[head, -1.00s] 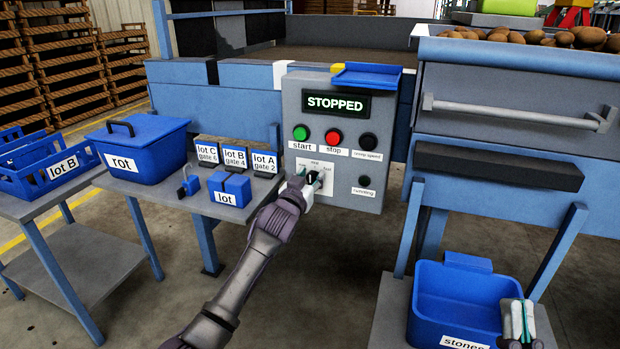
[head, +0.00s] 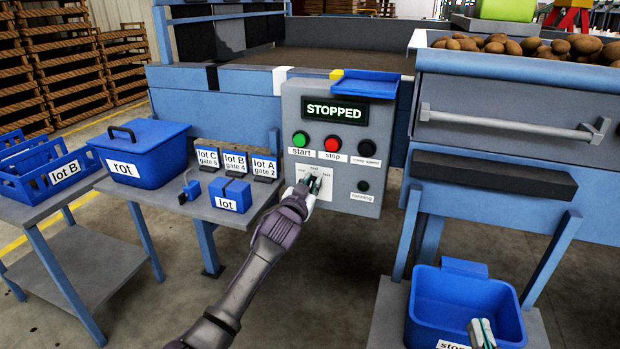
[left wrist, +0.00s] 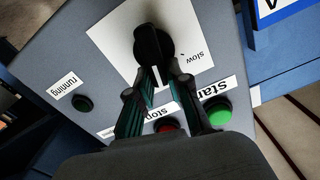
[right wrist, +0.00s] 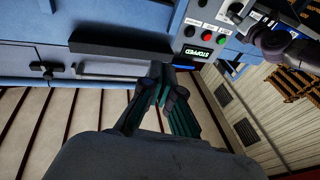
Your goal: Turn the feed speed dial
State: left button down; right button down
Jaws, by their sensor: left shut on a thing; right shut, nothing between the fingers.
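The feed speed dial (left wrist: 152,44) is a black knob on a white plate (left wrist: 105,35) on the grey control panel (head: 335,152). The word "slow" shows beside it in the left wrist view; its white mark points toward my gripper's palm. My left gripper (left wrist: 158,80) is shut on the dial, with a finger on each side of the knob. In the head view my left gripper (head: 313,184) hides most of the dial. My right gripper (head: 482,331) is shut and empty above the blue stones bin; it also shows in the right wrist view (right wrist: 166,75).
The panel display (head: 334,109) reads STOPPED. A green start button (head: 301,139) and a red stop button (head: 332,145) sit above the dial, near my left gripper. The stones bin (head: 465,285) stands low at right. A table with lot blocks (head: 230,193) is left of my arm.

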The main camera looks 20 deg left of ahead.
pick_arm(q)
jog(key=shift+d+f+m+p, duration=0.2)
jog(key=shift+m+p, duration=0.25)
jog(key=shift+m, duration=0.8)
jog(key=shift+d+f+m+p, duration=0.1)
jog(key=shift+d+m+p, duration=0.25)
jog(key=shift+m, duration=0.85)
jog(key=shift+d+f+m+p, duration=0.1)
jog(key=shift+m+p, duration=0.4)
jog(key=shift+m, duration=0.75)
pick_arm(e)
jog(key=s+d+f+g+h, duration=0.1)
jog(key=s+f+g, duration=0.1)
jog(key=f+g, duration=0.2)
jog(key=s+d+f+g+h, duration=0.1)
jog(key=f+g, duration=0.3)
jog(key=f, duration=0.4)
jog(key=shift+s+d+h, duration=0.3)
jog(key=shift+s+d, duration=0.05)
jog(key=shift+d, duration=0.1)
jog(key=shift+f, duration=0.15)
pick_arm(q)
jog(key=c, duration=1.1)
grip_release()
jog(key=s, duration=1.2)
jog(key=shift+a, duration=0.25)
